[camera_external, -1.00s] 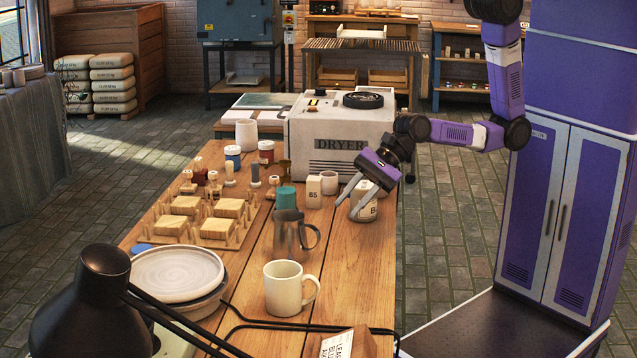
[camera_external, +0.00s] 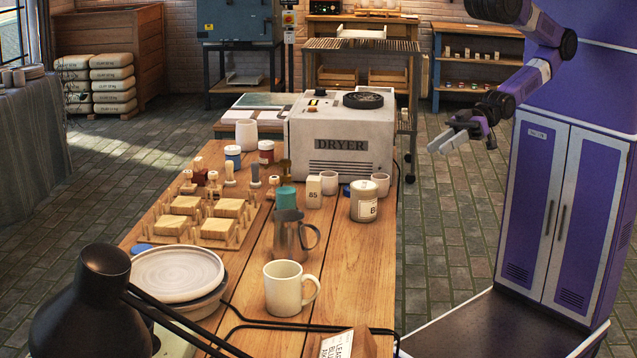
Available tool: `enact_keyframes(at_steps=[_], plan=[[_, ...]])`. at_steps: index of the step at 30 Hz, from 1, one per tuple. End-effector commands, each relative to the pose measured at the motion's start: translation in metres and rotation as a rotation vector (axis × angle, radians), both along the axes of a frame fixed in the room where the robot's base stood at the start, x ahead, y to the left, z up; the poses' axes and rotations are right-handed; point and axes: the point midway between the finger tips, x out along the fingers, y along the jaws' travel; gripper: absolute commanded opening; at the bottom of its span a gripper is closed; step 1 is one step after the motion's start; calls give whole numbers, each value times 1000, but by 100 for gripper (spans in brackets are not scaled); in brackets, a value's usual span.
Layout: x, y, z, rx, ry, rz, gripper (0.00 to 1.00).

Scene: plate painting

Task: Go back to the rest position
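My gripper (camera_external: 446,133) is in the air to the right of the workbench (camera_external: 352,285), beyond its right edge and in front of my purple cabinet body. Its pale fingers point left and look apart, with nothing between them. The arm is folded back above it toward the top right.
A white dryer (camera_external: 341,141) stands at the bench's far end. Cups, a metal pitcher (camera_external: 290,238), a cream mug (camera_external: 284,290), a block rack (camera_external: 190,236) and a plate (camera_external: 178,272) crowd the bench. A black lamp (camera_external: 95,310) is in front.

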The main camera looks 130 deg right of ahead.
Motion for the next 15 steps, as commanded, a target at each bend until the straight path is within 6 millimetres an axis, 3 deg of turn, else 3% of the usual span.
enact_keyframes(at_steps=[6,15], plan=[[-16,6,21,-186,-29,71,29],[-16,6,22,-195,-32,74,29]])
